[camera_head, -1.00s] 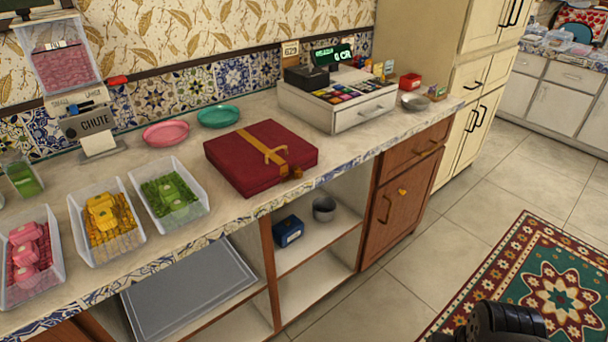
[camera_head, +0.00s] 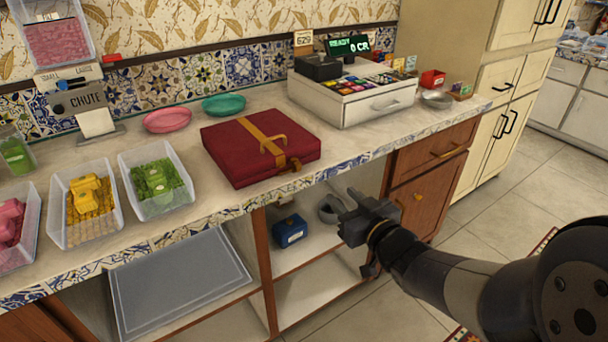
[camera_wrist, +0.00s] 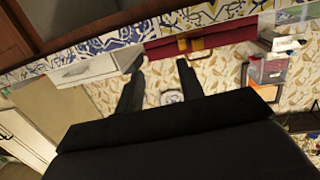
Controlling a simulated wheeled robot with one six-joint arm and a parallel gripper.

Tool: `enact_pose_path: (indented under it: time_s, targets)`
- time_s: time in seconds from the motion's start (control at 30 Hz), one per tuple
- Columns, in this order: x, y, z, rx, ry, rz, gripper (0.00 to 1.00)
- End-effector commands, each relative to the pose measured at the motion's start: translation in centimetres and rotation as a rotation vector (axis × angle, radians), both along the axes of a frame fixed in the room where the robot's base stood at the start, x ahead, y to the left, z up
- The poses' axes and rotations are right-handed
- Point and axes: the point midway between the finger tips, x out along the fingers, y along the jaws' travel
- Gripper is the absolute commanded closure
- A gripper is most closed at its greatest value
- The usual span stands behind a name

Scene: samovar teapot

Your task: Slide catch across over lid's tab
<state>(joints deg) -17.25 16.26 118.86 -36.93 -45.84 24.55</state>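A dark red case (camera_head: 262,148) with a gold strap (camera_head: 266,139) lies closed on the counter. A small brass-coloured catch (camera_head: 294,164) sits at its front edge; its exact position over the lid's tab is too small to tell. In the wrist view the red case (camera_wrist: 205,38) shows upside down at the top, with its gold strap (camera_wrist: 197,43). My gripper (camera_head: 352,212) is in front of the counter, below and right of the case, touching nothing. In the wrist view my gripper (camera_wrist: 158,76) has its two fingers apart with nothing between them.
The counter edge (camera_head: 228,204) lies between my gripper and the case. A cash register (camera_head: 350,104) stands to the right, open trays such as the green one (camera_head: 157,180) to the left. A blue box (camera_head: 290,231) is on the shelf below.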

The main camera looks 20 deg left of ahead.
Motion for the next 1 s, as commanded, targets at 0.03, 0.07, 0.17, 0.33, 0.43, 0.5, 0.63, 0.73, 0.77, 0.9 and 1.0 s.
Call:
enact_pose_path:
  time_s: [0.03,0.07,0.17,0.33,0.43,0.5,0.63,0.73,0.77,0.9,1.0]
  targets:
    - [-0.3,1.0,-0.1,0.022,-0.017,0.04,0.64]
    - [-0.5,1.4,0.0,0.036,-0.026,0.06,0.64]
    - [-0.9,2.4,0.4,0.064,-0.047,0.105,0.64]
    - [-0.3,3.6,0.5,0.073,-0.054,0.12,0.64]
    - [0.7,4.8,0.5,0.073,-0.054,0.12,0.64]
    - [1.6,5.9,0.5,0.074,-0.055,0.119,0.64]
    - [3.3,7.8,0.5,0.073,-0.054,0.118,0.64]
    - [4.4,9.0,0.5,0.073,-0.054,0.117,0.64]
    - [4.6,9.3,0.5,0.072,-0.054,0.116,0.64]
    - [5.6,10.4,0.5,0.072,-0.055,0.115,0.64]
    - [5.9,10.7,0.5,0.072,-0.053,0.114,0.64]
